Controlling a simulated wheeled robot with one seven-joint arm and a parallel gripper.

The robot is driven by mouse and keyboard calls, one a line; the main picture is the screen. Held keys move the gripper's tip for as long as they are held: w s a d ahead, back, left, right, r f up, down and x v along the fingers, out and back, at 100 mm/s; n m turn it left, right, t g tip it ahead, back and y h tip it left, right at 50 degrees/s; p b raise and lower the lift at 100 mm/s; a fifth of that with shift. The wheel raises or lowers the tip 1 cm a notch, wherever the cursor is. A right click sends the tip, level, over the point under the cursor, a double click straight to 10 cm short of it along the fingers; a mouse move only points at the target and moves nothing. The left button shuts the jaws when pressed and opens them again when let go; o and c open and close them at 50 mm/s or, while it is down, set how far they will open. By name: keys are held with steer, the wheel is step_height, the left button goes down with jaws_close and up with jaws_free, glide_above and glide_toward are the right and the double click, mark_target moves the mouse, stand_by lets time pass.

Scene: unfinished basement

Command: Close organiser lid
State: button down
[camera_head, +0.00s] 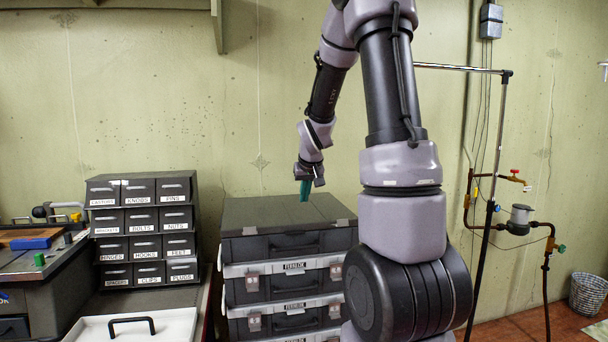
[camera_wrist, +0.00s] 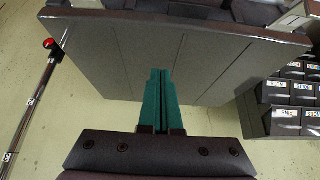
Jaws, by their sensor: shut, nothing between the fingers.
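Pale latch pieces show at the lid's front edge. My gripper (camera_head: 305,197) has green fingers, shut and empty, pointing down at the lid's rear half. In the wrist view my gripper (camera_wrist: 160,72) is in front of the lid's broad panel (camera_wrist: 215,60); contact is unclear.
A labelled drawer cabinet (camera_head: 142,220) stands left of the stack, beside a white tray (camera_head: 135,326) with a black handle. A workbench (camera_head: 40,270) is at far left. The wall is close behind.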

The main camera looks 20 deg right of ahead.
steer(key=shift+s+a+f, duration=0.1)
steer(key=shift+s+f, duration=0.1)
steer(key=shift+f, duration=0.6)
steer(key=shift+s+d+f, duration=0.1)
steer(key=shift+s+f, duration=0.15)
steer(key=shift+f, duration=0.5)
steer(key=shift+s+a+f, duration=0.1)
steer(key=shift+s+f, duration=0.1)
steer(key=shift+f, duration=0.6)
step_height(320, 180, up, 4)
steer(key=s+a+f, duration=0.2)
steer(key=s+f, duration=0.1)
steer(key=s, duration=0.6)
steer(key=shift+s+f, duration=0.15)
